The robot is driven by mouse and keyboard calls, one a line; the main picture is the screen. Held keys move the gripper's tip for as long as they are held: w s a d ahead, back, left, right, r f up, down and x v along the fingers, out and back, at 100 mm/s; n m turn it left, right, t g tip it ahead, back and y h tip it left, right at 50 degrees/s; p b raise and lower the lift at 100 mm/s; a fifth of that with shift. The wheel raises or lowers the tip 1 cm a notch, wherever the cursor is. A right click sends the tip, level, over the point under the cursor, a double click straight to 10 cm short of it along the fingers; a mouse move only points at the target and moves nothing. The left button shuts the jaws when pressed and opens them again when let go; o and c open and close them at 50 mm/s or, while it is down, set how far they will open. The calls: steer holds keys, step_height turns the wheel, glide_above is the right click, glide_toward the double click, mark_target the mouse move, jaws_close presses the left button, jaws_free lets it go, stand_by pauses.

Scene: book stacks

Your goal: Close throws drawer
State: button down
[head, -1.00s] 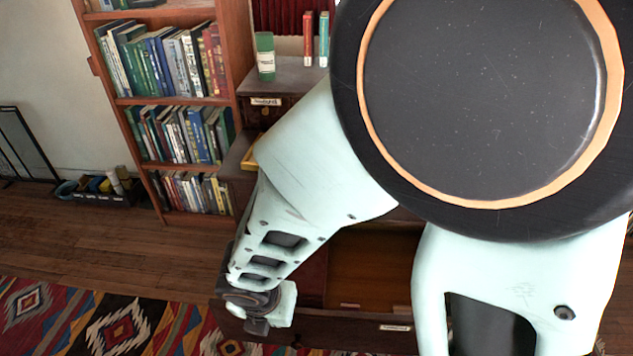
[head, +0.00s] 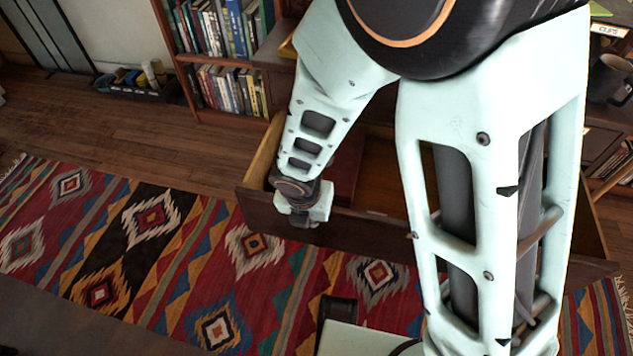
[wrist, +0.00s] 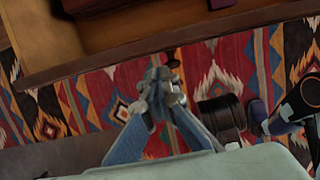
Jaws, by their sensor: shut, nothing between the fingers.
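The open wooden drawer (head: 390,237) juts out from the dark cabinet, low in the middle of the head view; my arm hides part of it. Its front board also crosses the upper part of the wrist view (wrist: 120,66). A reddish-brown item (head: 346,170) lies inside the drawer. My gripper (head: 303,222) is by the left part of the drawer front, its fingertips unclear in the head view. In the wrist view my gripper (wrist: 160,88) has its fingers together and empty, just outside the front board. I cannot tell whether they touch it.
A patterned rug (head: 150,260) covers the floor before the drawer. A bookcase (head: 192,58) stands at the back left, with a low black bin (head: 135,88) on the floor beside it. A dark mug (head: 607,78) stands on the right.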

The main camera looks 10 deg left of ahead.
steer(key=shift+w, duration=0.85)
